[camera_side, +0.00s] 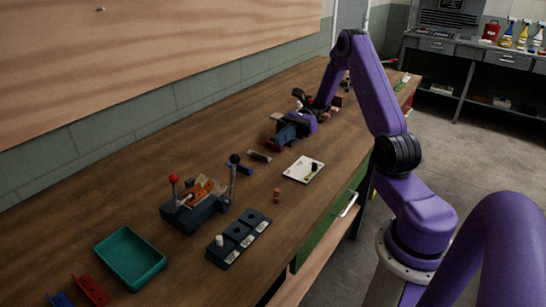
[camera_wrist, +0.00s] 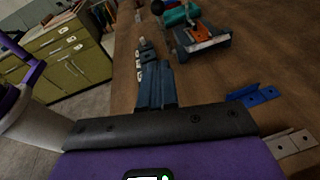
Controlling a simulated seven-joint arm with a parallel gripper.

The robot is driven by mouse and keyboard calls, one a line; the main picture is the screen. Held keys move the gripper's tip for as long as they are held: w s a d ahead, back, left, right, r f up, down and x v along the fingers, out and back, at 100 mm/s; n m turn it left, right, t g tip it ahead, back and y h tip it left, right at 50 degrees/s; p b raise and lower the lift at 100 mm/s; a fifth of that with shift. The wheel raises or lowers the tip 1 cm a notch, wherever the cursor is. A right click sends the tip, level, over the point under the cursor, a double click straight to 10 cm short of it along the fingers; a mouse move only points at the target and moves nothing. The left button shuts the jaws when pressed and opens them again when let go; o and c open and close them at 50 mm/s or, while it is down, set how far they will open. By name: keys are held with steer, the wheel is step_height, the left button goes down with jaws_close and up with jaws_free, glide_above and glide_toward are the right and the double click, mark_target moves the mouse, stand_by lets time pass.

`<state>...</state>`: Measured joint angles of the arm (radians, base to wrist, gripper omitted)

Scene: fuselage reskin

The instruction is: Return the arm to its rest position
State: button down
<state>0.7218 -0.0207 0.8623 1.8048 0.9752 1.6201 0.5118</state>
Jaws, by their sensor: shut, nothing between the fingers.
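My gripper (camera_side: 284,134) is above the far half of the wooden bench in the side view, at the end of my purple arm. In the wrist view its dark blue-grey fingers (camera_wrist: 156,88) are together, with nothing seen between them. The gripper appears clear of the loose parts, though its exact height above the bench is hard to judge. My arm bends up from its base at the right and reaches down over the bench.
On the bench (camera_side: 85,210) stand a fixture (camera_side: 207,212) with two ball-topped levers, a teal tray (camera_side: 130,285), a dark slotted block (camera_side: 238,238), a white plate (camera_side: 295,174) and an orange cylinder (camera_side: 277,195). Blue (camera_wrist: 254,95) and grey (camera_wrist: 291,142) hinges lie near my gripper.

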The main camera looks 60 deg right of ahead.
steer(key=s+a+r+n+g+h, duration=0.2)
steer(key=s+a+n+g+h, duration=0.25)
steer(key=a+n, duration=0.3)
steer(key=s+a+r+n+g+h, duration=0.1)
steer(key=s+a+n+g+h, duration=0.4)
steer(key=a, duration=0.4)
steer(key=s+a+r+n+t+h, duration=0.2)
steer(key=s+n+t+h, duration=0.3)
steer(key=s+n, duration=1.1)
steer(key=a+n+t, duration=0.1)
steer(key=n+t, duration=0.1)
steer(key=n, duration=0.3)
steer(key=shift+a, duration=0.15)
steer(key=shift+s+r+t+h, duration=0.1)
steer(key=shift+t+h, duration=0.15)
